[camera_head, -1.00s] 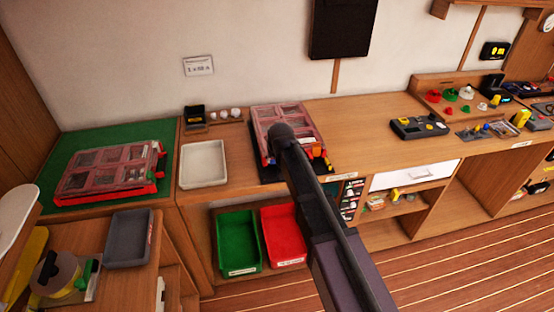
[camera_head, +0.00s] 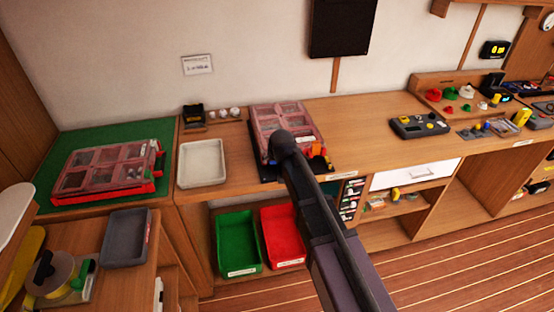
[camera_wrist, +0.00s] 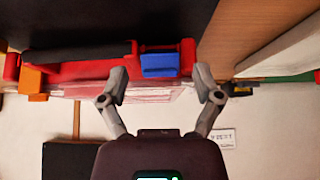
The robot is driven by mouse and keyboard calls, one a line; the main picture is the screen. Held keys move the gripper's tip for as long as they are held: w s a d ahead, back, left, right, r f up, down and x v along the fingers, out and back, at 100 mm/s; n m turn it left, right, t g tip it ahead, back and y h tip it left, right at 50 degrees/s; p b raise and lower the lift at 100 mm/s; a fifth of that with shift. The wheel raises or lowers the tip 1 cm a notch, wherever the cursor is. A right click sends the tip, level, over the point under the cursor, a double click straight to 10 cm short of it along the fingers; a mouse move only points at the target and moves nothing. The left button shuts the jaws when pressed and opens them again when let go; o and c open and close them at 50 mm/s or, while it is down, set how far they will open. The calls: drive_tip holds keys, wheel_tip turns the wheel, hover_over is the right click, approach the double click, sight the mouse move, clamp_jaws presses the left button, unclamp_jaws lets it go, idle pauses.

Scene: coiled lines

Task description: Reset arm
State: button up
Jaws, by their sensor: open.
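My arm reaches up through the middle of the head view toward a red case with a clear compartmented lid (camera_head: 279,115) on the counter. My gripper is hidden behind the arm there. In the wrist view my gripper (camera_wrist: 161,77) is open, with its two grey fingers apart and nothing held between them. Beyond the fingers is the red edge of the case (camera_wrist: 95,68), with a blue latch (camera_wrist: 159,65) between the fingers in the picture and an orange latch (camera_wrist: 32,80) to the left. I cannot tell how far the fingers are from the case.
A white tray (camera_head: 202,163) stands left of the case. A second red case (camera_head: 108,170) lies on a green mat (camera_head: 60,145). Green (camera_head: 236,242) and red (camera_head: 283,236) bins sit below. The counter right of the case has clear room before the grey control box (camera_head: 419,127).

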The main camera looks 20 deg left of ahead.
idle(0.3)
drive_tip(key=shift+a+r, duration=0.15)
drive_tip(key=r+m, duration=0.1)
drive_tip(key=w+d+r+m+t+p, duration=0.1)
drive_tip(key=m, duration=0.1)
drive_tip(key=shift+w+d+r+t+y, duration=0.1)
drive_tip(key=shift+w+d+t+y, duration=0.1)
drive_tip(key=shift+t+y, duration=0.1)
drive_tip(key=s+d+f+m+g+h, duration=0.1)
drive_tip(key=s+d+f+g, duration=0.15)
drive_tip(key=d, duration=0.85)
drive_tip(key=s+d+f+m+g+h, duration=0.15)
drive_tip(key=s+d, duration=0.25)
drive_tip(key=d, duration=0.7)
drive_tip(key=s+d+f+g+h, duration=0.1)
drive_tip(key=s+d, duration=0.2)
drive_tip(key=d, duration=0.8)
drive_tip(key=s+d+g+b, duration=0.1)
drive_tip(key=s+d+g, duration=0.1)
drive_tip(key=s+d, duration=0.6)
drive_tip(key=shift+s+d+f+m, duration=0.25)
drive_tip(key=shift+d+m, duration=0.2)
drive_tip(key=shift+d, duration=0.4)
drive_tip(key=shift+w+h, duration=0.1)
drive_tip(key=shift+h, duration=0.15)
